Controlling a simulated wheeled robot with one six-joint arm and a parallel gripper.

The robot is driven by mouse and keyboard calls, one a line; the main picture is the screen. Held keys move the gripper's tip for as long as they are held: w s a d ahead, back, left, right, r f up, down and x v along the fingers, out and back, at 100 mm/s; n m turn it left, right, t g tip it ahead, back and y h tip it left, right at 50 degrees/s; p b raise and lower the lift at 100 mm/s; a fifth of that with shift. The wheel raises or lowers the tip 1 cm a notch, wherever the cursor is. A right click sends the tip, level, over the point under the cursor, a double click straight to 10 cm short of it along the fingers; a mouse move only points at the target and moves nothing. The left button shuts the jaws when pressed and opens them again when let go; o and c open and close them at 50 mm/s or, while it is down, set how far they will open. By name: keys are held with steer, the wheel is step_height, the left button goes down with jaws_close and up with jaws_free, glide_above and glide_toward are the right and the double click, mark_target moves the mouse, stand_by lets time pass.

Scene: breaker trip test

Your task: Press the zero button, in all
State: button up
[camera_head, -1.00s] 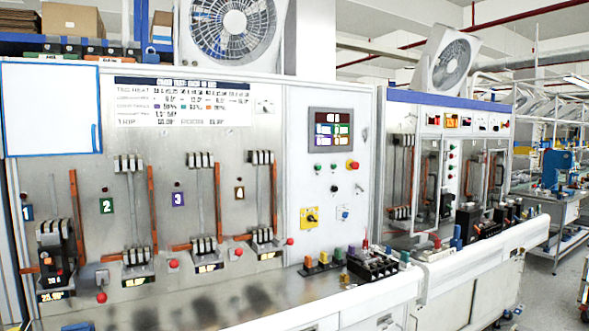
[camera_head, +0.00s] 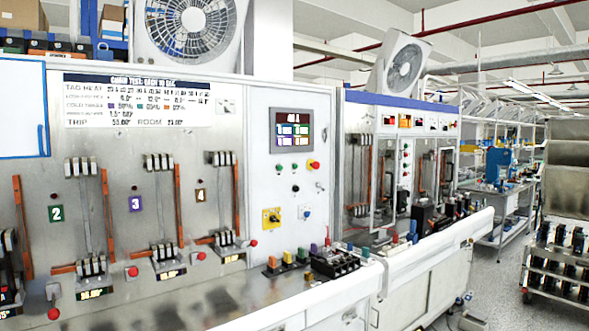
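A yellow rotary switch (camera_head: 271,218) sits lower down. Labels are too small to read, so I cannot tell which button is the zero button. My gripper is not in view.
Numbered breaker stations with red knobs (camera_head: 131,271) line the steel board at left. Coloured blocks and a black breaker (camera_head: 334,262) lie on the bench ledge. A second bench (camera_head: 400,175) adjoins at right. A cart (camera_head: 565,262) stands far right. Grey floor (camera_head: 495,275) is clear between.

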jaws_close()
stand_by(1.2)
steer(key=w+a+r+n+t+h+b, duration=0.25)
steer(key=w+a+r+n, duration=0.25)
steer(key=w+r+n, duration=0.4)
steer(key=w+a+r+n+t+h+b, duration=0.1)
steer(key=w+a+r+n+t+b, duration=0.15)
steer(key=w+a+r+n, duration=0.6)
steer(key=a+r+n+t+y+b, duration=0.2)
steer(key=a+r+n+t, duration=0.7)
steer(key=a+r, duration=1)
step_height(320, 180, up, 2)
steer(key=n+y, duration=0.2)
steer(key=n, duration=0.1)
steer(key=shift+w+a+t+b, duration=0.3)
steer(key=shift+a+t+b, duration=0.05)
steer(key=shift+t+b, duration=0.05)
